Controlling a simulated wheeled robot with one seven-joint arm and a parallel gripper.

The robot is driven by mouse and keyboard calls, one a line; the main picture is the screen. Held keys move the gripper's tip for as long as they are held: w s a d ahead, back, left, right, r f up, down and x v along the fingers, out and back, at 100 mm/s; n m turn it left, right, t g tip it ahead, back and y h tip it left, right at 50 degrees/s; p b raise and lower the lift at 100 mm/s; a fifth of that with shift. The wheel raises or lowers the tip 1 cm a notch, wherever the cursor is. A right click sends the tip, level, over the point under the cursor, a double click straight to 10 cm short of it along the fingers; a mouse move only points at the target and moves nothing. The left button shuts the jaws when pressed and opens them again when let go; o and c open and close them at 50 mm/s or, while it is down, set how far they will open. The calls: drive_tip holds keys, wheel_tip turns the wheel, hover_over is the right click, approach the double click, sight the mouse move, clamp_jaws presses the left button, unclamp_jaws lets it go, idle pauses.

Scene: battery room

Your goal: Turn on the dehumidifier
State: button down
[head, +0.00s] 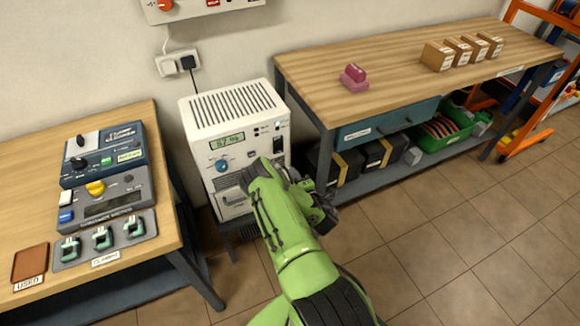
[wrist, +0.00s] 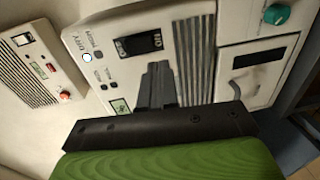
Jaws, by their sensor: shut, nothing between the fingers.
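The dehumidifier (head: 207,114) is a white box with a slatted top, standing between two workbenches. Its front has a small lit display (head: 227,140), a blue-green knob (head: 222,165) and a dark switch (head: 278,145) at the right. In the wrist view the dark switch (wrist: 138,43) sits just beyond the fingertips of my gripper (wrist: 158,72). My gripper is shut and empty, close in front of the panel. I cannot tell whether the fingertips touch it. In the head view my arm hides the fingertips and part of the lower front.
The left bench (head: 142,250) carries control boxes (head: 103,150) and a brown tray (head: 30,262). A wall socket (head: 178,64) is behind.

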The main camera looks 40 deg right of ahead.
drive_tip(key=v, duration=0.2)
drive_tip(key=f+p+v, duration=0.1)
drive_tip(key=v, duration=0.2)
drive_tip(key=shift+s, duration=0.15)
drive_tip(key=w+r+m+g+h+p, duration=0.1)
drive_tip(key=w+r+m+g, duration=0.2)
drive_tip(key=r, duration=0.4)
drive_tip(key=w+a+r+m+h+p, duration=0.1)
drive_tip(key=w+r+m, duration=0.3)
drive_tip(key=r, duration=0.3)
drive_tip(key=w+r+m+g+h+p, duration=0.1)
drive_tip(key=w+r+m+g, duration=0.2)
drive_tip(key=r, duration=0.4)
drive_tip(key=s+a+r+m+y+p, duration=0.1)
drive_tip(key=a+r+m+y, duration=0.15)
drive_tip(key=a+r, duration=0.45)
drive_tip(key=s+a+r+m+g+y+p, duration=0.2)
drive_tip(key=s+a+r+y, duration=0.1)
drive_tip(key=s+a+r, duration=0.7)
drive_tip(key=s+a+r+g+y, duration=0.1)
drive_tip(key=s+a, duration=0.3)
drive_tip(key=s, duration=0.5)
drive_tip(key=s+a+r+g+y+p, duration=0.1)
drive_tip(key=s+a+r, duration=0.2)
drive_tip(key=s, duration=0.6)
drive_tip(key=shift+s+a+r+g, duration=0.3)
drive_tip(key=shift+a+r, duration=0.1)
drive_tip(key=shift+a, duration=0.7)
